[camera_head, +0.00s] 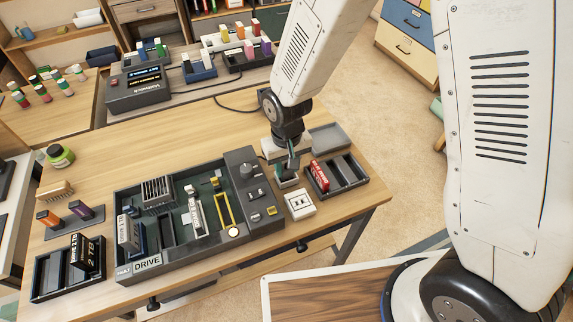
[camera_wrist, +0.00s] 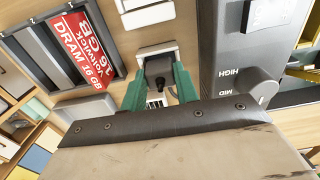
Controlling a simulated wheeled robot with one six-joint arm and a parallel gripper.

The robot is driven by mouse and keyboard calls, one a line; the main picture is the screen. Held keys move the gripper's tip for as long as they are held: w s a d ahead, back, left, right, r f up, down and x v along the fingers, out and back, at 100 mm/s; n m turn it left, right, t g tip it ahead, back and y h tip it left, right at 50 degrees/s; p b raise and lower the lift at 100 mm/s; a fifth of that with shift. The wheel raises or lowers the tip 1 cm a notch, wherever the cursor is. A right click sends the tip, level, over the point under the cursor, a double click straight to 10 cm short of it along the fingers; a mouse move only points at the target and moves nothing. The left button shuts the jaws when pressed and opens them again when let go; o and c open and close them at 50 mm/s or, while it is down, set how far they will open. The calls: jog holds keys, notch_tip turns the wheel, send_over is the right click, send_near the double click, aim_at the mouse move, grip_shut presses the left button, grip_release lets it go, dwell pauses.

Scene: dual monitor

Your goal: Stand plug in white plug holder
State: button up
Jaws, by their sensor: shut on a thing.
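My gripper (camera_head: 290,167) points down at the right part of the table. In the wrist view its green fingers (camera_wrist: 158,78) are shut on a dark plug (camera_wrist: 158,68) with a black cord. The plug is at a small white holder (camera_wrist: 157,48), which also shows just below the fingers in the head view (camera_head: 287,182). The plug overlaps the holder's opening; I cannot tell whether it is seated in it or just above. In the head view the fingers mostly hide the plug.
A white block with dark slots (camera_head: 299,205) stands just in front of the holder. A dark tray (camera_head: 348,176) with a red DRAM stick (camera_head: 320,174) is to the right. The large drive board (camera_head: 150,232) and its dark control panel (camera_head: 254,190) lie to the left.

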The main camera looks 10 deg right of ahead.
jog(key=o, duration=1.1)
jog(key=shift+f, duration=0.1)
jog(key=shift+c, duration=0.2)
jog(key=s+d+r, duration=0.1)
jog(key=d+r, duration=0.2)
jog(key=r, duration=0.7)
jog(key=s+d+r, duration=0.1)
jog(key=d+r, duration=0.3)
jog(key=r, duration=0.5)
jog(key=s+d+r+m, duration=0.1)
jog(key=s+d+r, duration=0.4)
jog(key=s+d, duration=0.2)
jog(key=s+d+r+m+t, duration=0.1)
jog(key=s+d+r, duration=0.4)
jog(key=s, duration=0.5)
jog(key=shift+s+d+r+m, duration=0.15)
jog(key=shift+s+d+m, duration=0.15)
jog(key=shift+d+m, duration=0.45)
jog(key=shift+d, duration=0.15)
